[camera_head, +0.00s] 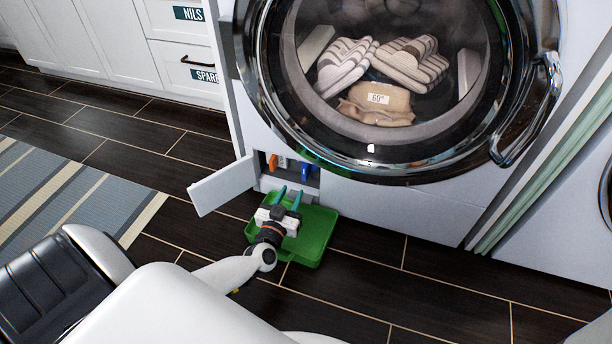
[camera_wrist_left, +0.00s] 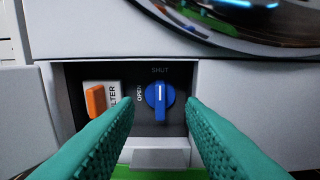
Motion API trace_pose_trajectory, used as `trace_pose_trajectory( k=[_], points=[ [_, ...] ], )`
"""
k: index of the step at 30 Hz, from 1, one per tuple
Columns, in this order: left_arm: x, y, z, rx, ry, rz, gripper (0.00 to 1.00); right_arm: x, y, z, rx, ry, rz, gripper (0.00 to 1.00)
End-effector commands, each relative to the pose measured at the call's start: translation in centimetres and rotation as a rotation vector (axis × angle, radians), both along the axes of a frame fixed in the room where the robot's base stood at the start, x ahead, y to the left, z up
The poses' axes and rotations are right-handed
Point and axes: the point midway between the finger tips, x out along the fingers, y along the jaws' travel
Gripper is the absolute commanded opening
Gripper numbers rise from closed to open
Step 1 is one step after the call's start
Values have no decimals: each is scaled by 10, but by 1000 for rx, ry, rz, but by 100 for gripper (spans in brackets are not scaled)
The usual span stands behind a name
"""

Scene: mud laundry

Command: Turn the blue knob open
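The blue knob (camera_wrist_left: 160,97) sits in a recessed compartment low on the washer's front. Its white mark points up toward the word SHUT; the word OPEN is at its left. In the head view the blue knob (camera_head: 307,172) shows at the right of the open compartment. My left gripper (camera_head: 287,195) is open in front of the compartment, over the green tray. In the left wrist view its teal fingers (camera_wrist_left: 162,115) are spread to either side of the knob, with nothing between them and the knob apparently beyond the tips. My right gripper is not in view.
An orange filter handle (camera_wrist_left: 96,101) is left of the knob. The compartment's white flap (camera_head: 223,186) stands open to the left. A green tray (camera_head: 318,240) lies on the floor below. The washer's round door (camera_head: 400,165) is above. Dark floor to the right is clear.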

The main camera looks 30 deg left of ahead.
Motion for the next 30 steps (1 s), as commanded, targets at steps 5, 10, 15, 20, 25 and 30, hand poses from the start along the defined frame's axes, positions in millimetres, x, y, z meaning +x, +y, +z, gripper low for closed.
trace_pose_trajectory(
  k=[5, 10, 15, 20, 25, 30],
  points=[
    [32, 8, -4, 1, -3, 0, 36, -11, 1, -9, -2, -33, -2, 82],
    [66, 16, -5, 2, -3, 0, 36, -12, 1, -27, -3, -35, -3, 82],
    [92, 22, -3, 1, -2, -1, 36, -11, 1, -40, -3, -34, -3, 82],
    [104, 25, -1, 1, -1, -1, 36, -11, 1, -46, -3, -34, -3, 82],
    [106, 26, 0, 1, 2, -1, 36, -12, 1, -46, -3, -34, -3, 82],
    [106, 26, 0, 2, 1, -1, 35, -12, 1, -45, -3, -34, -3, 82]
  ],
)
